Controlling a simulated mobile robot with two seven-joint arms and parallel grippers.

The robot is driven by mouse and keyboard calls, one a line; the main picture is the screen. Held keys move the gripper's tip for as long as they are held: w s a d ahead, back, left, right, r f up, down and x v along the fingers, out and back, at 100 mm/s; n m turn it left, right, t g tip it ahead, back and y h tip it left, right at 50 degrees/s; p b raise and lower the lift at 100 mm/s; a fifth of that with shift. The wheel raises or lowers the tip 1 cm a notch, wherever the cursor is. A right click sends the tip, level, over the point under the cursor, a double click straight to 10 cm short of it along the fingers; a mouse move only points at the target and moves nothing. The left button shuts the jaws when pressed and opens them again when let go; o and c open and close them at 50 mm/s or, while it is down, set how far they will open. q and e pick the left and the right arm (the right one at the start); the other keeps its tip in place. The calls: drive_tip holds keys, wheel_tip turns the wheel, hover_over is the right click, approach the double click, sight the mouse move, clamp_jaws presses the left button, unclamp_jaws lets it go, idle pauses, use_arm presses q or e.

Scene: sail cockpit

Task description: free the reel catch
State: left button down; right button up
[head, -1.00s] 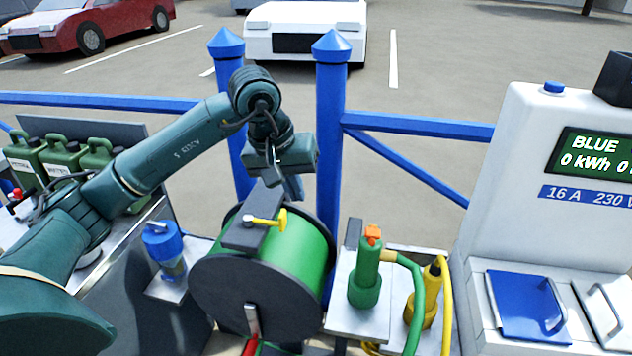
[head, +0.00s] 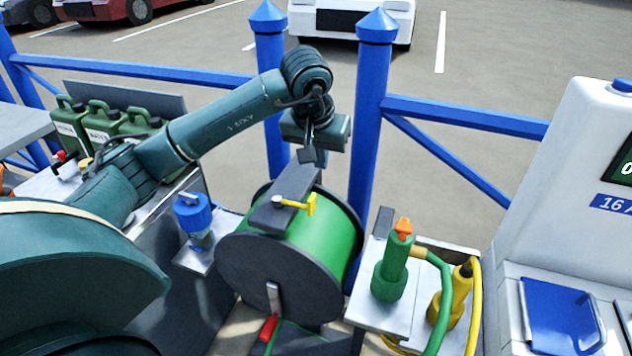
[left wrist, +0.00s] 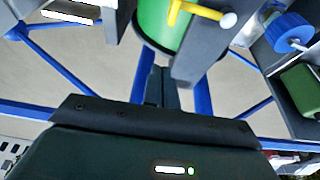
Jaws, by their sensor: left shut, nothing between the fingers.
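The cable reel has a green drum (head: 330,238) between dark round flanges. A dark bar (head: 284,196) lies across its top, with a yellow catch (head: 311,204) on it that has a pale round end. My left gripper (head: 308,156) is shut and empty, pointing down just behind and above the bar, apart from the catch. In the left wrist view, the yellow catch (left wrist: 190,10) and the bar (left wrist: 206,45) show near the top, beyond the gripper body. My right gripper is not in view.
A blue fence post (head: 369,120) stands close behind the reel. A green plug (head: 391,268) and a yellow plug (head: 453,295) stand right of it, a blue connector (head: 194,215) left. Green canisters (head: 103,122) stand further left. A white charging post (head: 570,170) is at right.

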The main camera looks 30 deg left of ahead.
use_arm(q)
drive_tip(key=f, duration=0.1)
drive_tip(key=s+f+p, duration=0.1)
drive_tip(key=f, duration=0.1)
drive_tip(key=s+f, duration=0.1)
drive_tip(key=f, duration=0.1)
drive_tip(key=shift+s+d+p, duration=0.1)
drive_tip(key=shift+d+p, duration=0.2)
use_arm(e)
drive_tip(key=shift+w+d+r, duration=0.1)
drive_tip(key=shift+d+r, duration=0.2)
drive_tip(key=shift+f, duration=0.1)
